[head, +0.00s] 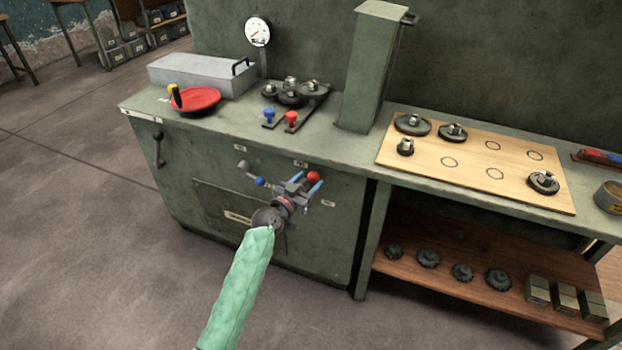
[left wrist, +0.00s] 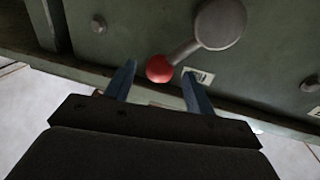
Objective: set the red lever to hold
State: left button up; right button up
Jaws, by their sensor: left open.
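The red lever's ball knob (head: 313,176) is at the front of the green cabinet, beside my left gripper (head: 312,185). In the left wrist view the red knob (left wrist: 160,68) shows between the two blue fingertips, with a grey arm running up right to a round grey hub (left wrist: 220,24). My left gripper is open; I cannot tell whether a finger touches the knob. A small white label (left wrist: 203,77) lies just right of the knob; its text is unreadable. In the head view my gripper hides the lever's arm and hub. My right gripper is not in view.
A blue-knobbed lever (head: 260,182) is left of my gripper on the same front. Small labels (head: 300,164) and (head: 328,203) are nearby labels, too small to read. The bench top (head: 225,122) above holds a red handwheel (head: 195,99). The floor in front is clear.

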pick_arm(q)
jog(key=shift+x, duration=1.05)
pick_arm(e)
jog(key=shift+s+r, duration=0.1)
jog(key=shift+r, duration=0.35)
pick_arm(q)
grip_shut()
